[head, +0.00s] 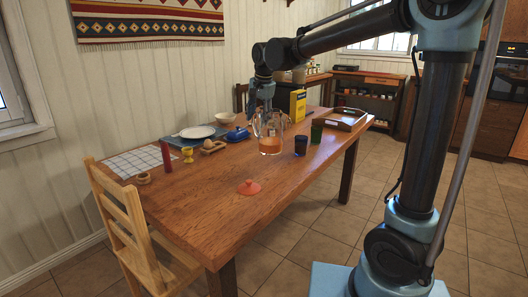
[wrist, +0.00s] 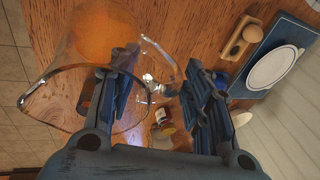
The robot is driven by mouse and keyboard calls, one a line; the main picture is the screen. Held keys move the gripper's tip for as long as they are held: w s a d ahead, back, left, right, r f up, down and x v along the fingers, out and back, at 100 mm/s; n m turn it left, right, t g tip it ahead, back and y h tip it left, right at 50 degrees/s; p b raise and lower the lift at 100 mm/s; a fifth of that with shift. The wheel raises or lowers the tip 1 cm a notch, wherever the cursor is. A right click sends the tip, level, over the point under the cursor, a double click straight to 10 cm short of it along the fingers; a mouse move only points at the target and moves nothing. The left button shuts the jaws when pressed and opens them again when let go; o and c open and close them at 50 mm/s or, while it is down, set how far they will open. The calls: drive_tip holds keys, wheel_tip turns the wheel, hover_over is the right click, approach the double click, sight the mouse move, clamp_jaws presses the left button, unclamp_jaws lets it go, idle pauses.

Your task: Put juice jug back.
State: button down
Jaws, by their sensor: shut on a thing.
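The juice jug (head: 269,131) is clear glass with orange juice low inside. In the head view it is over the middle of the table, upright or nearly so; I cannot tell if its base touches the wood. My gripper (head: 263,107) is at the jug's upper part, shut on it. In the wrist view the jug (wrist: 60,82) fills the upper left, with its handle side between the fingers of my gripper (wrist: 155,92). The exact finger contact is hard to make out through the glass.
A yellow box (head: 298,106) and wooden tray (head: 357,113) are farther back. A blue dish (head: 236,135) and egg holder (head: 212,147) are left. The near table (head: 205,215) is mostly clear.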

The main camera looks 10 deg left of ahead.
sight(258, 135)
drive_tip(key=shift+f, duration=4)
drive_tip(key=c, duration=0.8)
unclamp_jaws()
drive_tip(key=shift+c, duration=0.2)
drive_tip(key=v, duration=1.2)
